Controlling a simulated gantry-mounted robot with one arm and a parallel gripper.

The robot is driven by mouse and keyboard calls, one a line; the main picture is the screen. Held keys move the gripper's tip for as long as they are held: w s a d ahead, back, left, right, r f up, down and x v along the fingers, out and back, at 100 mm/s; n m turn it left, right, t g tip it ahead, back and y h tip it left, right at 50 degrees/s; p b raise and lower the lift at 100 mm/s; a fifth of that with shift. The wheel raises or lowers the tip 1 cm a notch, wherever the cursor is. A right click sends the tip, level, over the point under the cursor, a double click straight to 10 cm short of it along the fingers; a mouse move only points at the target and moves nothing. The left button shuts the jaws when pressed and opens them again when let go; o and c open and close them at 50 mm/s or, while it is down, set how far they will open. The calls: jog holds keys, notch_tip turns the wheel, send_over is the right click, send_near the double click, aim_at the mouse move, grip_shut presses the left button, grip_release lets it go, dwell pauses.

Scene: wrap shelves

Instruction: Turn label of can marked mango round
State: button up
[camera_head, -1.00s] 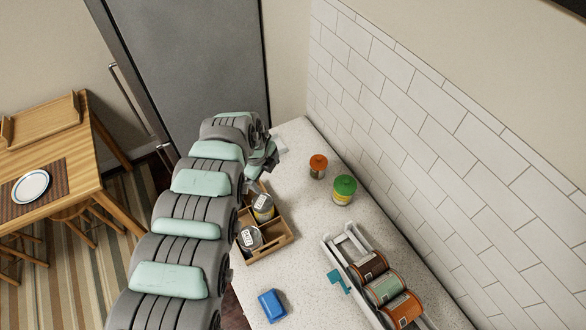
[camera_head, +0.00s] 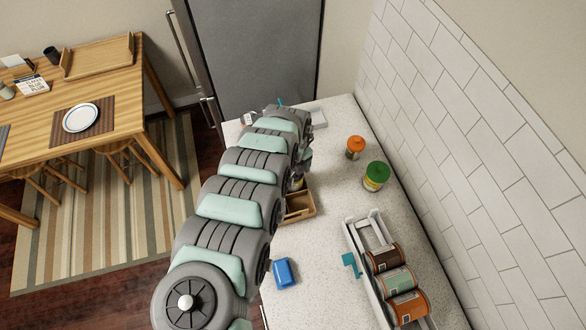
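In the head view a shallow wooden box (camera_head: 303,213) stands on the counter, partly covered by my arm. One can (camera_head: 297,184) shows in part at its far side, and the near compartment in sight is empty. A white rack (camera_head: 352,231) holds three cans lying on their sides: a brown one (camera_head: 386,257), a green one (camera_head: 396,281) and an orange one (camera_head: 408,307). I cannot read mango on any label. My arm reaches from the lower left over the box's left side, and my gripper's fingers are hidden behind it.
A jar with an orange lid (camera_head: 355,147) and one with a green lid (camera_head: 376,175) stand near the tiled wall. A blue block (camera_head: 285,273) lies in front of the box. A teal piece (camera_head: 351,264) sits at the rack's left side. The counter between is clear.

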jog(key=shift+f, duration=0.35)
jog(key=shift+c, duration=0.2)
jog(key=c, duration=1.8)
jog(key=n+p, duration=0.1)
jog(key=n, duration=0.3)
jog(key=shift+d+r, duration=0.1)
jog(key=n, duration=0.6)
jog(key=shift+w+p, duration=0.1)
jog(key=shift+p, duration=0.25)
